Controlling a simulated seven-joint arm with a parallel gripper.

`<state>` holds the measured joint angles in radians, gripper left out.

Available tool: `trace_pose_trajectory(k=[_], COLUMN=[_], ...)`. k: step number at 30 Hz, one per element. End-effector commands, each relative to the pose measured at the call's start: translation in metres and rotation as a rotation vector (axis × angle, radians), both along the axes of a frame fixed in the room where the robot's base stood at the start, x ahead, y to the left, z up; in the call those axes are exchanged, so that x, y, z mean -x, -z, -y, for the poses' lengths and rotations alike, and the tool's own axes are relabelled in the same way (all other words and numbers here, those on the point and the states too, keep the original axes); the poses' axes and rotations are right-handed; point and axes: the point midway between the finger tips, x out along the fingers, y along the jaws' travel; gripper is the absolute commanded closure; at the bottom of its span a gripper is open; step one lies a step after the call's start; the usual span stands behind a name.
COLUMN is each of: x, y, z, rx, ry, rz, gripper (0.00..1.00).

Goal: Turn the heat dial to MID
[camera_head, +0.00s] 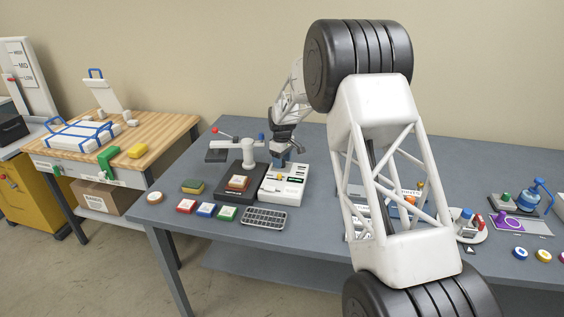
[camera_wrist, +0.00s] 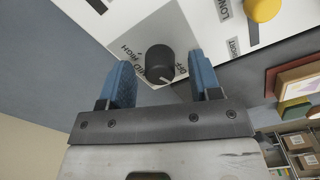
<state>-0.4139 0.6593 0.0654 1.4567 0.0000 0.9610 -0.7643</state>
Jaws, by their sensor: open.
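The heat dial (camera_wrist: 160,65) is a round black knob on a white panel, seen in the wrist view. Around it I read OFF on its right, and MID and HIGH on its left. A pale pointer mark shows on its lower edge, between OFF and MID. My gripper (camera_wrist: 164,78) is open, with one blue finger on each side of the dial; I cannot tell whether either touches it. In the head view my gripper (camera_head: 283,158) is at the back of the white machine (camera_head: 285,192) and hides the dial.
A yellow slider knob (camera_wrist: 262,9) sits on the same panel, by LONG and SHORT labels. Left of the machine stands a dark press (camera_head: 248,165); colored blocks (camera_head: 205,209) and a grey rack (camera_head: 264,218) lie in front. My arm covers the table's middle.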

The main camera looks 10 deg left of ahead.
Motion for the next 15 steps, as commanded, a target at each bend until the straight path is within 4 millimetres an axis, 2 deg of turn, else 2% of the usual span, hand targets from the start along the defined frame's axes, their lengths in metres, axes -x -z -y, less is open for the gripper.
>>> trace_pose_trajectory(k=[13, 15], x=[0.0, 0.0], y=[0.0067, 0.0066], z=[0.0, 0.0], rx=[0.0, 0.0], ry=[0.0, 0.0], rz=[0.0, 0.0], gripper=[0.42, 0.53])
